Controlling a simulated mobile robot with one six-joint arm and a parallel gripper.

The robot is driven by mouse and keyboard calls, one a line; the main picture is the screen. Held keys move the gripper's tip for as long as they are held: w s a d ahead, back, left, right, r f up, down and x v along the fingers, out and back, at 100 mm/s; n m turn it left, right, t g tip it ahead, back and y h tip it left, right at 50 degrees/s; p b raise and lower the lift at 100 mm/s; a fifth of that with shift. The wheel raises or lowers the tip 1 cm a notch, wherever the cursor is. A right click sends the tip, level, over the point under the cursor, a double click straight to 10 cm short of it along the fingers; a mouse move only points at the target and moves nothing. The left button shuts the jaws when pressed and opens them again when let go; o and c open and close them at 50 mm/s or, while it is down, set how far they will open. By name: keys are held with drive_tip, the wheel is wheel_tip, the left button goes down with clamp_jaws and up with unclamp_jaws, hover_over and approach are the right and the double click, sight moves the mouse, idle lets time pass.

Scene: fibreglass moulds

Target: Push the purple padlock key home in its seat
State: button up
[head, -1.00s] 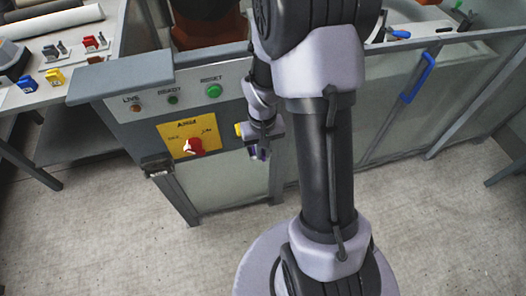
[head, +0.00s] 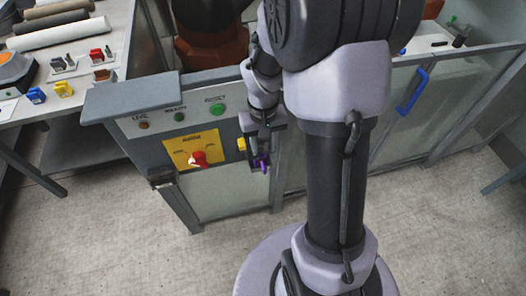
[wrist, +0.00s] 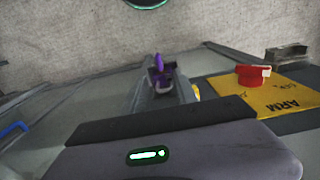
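The purple padlock key (head: 263,164) is between the fingertips of my gripper (head: 262,158), in front of the control cabinet, just right of its yellow panel. My gripper appears shut on it. In the wrist view the purple key (wrist: 159,63) shows above the gripper body, flanked by dark fingertips. A small yellow part (head: 241,144) sits on the cabinet front, left of my gripper. I cannot make out the key's seat or whether the key touches it.
A table (head: 105,115) at left holds red, yellow and blue pieces. The floor in front is clear.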

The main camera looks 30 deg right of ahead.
wheel_tip(320, 180, up, 7)
drive_tip(key=p, duration=0.2)
drive_tip(key=shift+r, duration=0.2)
